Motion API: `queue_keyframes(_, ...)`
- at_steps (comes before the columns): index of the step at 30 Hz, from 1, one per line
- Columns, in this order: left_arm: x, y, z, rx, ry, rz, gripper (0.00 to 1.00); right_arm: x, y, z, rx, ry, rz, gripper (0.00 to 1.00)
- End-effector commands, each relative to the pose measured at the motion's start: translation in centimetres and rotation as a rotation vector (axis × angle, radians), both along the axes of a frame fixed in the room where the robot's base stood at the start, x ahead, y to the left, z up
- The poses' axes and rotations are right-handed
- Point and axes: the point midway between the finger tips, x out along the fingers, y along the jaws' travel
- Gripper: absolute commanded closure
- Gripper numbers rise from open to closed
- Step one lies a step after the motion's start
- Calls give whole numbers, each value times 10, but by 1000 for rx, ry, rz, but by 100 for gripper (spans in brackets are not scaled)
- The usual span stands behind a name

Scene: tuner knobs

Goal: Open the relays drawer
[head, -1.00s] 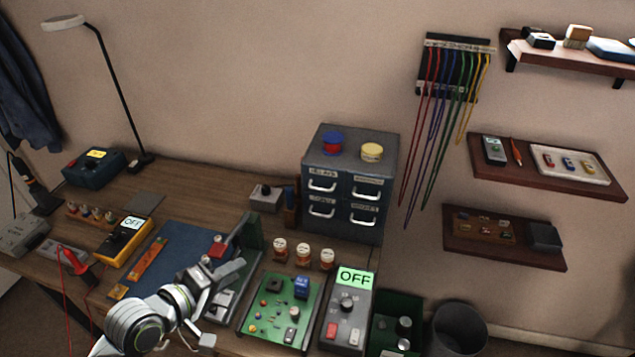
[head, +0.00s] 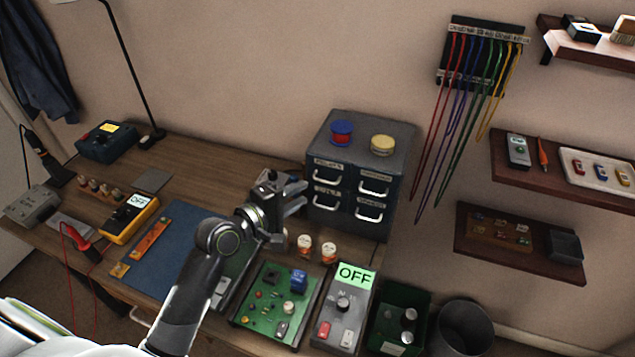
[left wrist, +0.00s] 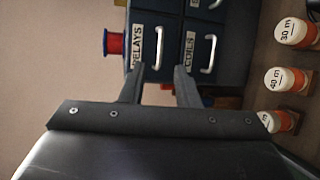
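The relays drawer (head: 327,174) is the upper left drawer of a dark grey cabinet (head: 362,132) at the back of the bench. It looks shut, and its white handle sits below the label. In the left wrist view the relays drawer (left wrist: 144,66) appears sideways, with its handle (left wrist: 159,48) clear of the fingers. My left gripper (head: 300,197) is open and empty, in front of and left of the cabinet. Its two fingers (left wrist: 160,84) point towards the drawer fronts, apart from the handle. My right gripper is not in view.
Small orange jars with white lids (head: 329,250) stand in front of the cabinet. A green circuit board (head: 262,318) and a grey box reading OFF (head: 336,318) lie nearer. A blue and red spool (head: 341,132) and a yellow-topped tin (head: 383,145) sit on the cabinet.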

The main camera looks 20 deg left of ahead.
Motion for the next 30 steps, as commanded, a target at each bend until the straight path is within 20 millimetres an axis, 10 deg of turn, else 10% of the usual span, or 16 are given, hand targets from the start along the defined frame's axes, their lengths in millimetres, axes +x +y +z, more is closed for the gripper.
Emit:
queue_keyframes(10, 49, -23, -10, -2, 0, -1, 71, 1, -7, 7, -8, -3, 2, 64)
queue_keyframes(24, 59, -28, -14, 1, 0, -1, 71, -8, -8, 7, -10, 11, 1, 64)
queue_keyframes(30, 59, -28, -14, 1, 0, 0, 96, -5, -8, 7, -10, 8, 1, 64)
